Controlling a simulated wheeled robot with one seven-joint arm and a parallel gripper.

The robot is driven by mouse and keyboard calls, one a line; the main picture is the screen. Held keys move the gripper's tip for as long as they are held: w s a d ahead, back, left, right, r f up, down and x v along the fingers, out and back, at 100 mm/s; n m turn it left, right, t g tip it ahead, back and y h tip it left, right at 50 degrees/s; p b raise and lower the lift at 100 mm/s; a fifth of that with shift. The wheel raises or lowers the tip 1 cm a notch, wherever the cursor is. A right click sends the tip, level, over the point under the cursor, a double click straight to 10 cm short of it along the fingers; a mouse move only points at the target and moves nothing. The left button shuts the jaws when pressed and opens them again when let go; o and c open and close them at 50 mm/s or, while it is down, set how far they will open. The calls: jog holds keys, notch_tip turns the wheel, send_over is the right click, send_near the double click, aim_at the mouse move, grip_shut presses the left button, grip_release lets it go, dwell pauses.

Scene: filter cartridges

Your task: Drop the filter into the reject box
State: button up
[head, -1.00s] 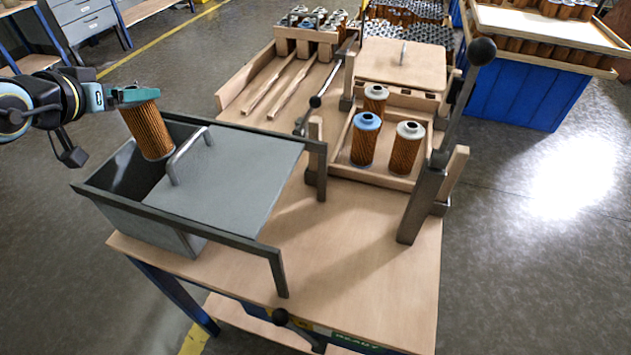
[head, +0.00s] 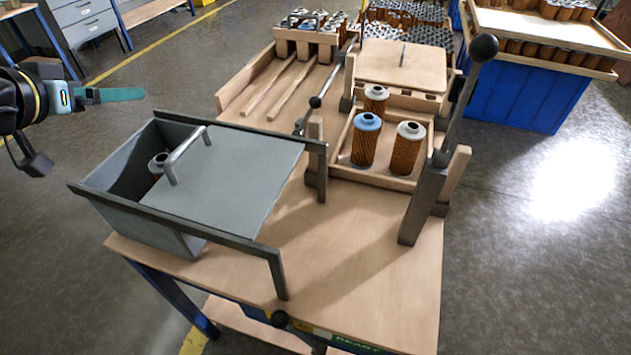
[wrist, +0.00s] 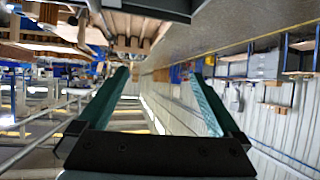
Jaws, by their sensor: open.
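The filter (head: 158,163) is inside the grey reject box (head: 130,219). The lid covers the right part of the box and the left part is uncovered. My gripper (head: 140,94) is up and to the left of the box, apart from it. In the wrist view its two green fingers (wrist: 160,78) are spread wide with nothing between them.
A wooden tray (head: 375,178) holds three filters, one with a blue top (head: 366,140). A lever (head: 462,95) with a black knob stands at the right. Wooden rails (head: 285,85) lie behind the box. A blue crate (head: 520,90) stands at the back right.

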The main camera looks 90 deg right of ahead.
jog(key=v, duration=0.6)
dwell(0.4)
jog(key=w+a+f+n+t+y, duration=0.2)
jog(key=w+a+n+t+y, duration=0.15)
jog(key=w+a, duration=0.6)
jog(key=w+a+f+n+t+y, duration=0.2)
jog(key=w+a+f+n+t, duration=0.15)
jog(key=w+a, duration=0.6)
jog(key=w+a+f+n+g+y, duration=0.1)
jog(key=w+a+f+n+y, duration=0.2)
jog(key=a, duration=0.7)
jog(key=w+a+n+g+y, duration=0.1)
jog(key=w+a+n+y, duration=0.25)
jog(key=a, duration=0.55)
jog(key=s+a+f+n+g, duration=0.1)
jog(key=s+a+n, duration=0.3)
jog(key=a, duration=0.5)
jog(key=shift+s+a+f+g, duration=0.35)
jog(key=shift+s+a+g, duration=0.05)
jog(key=shift+s+g, duration=0.2)
jog(key=shift+n, duration=0.25)
jog(key=shift+c, duration=0.3)
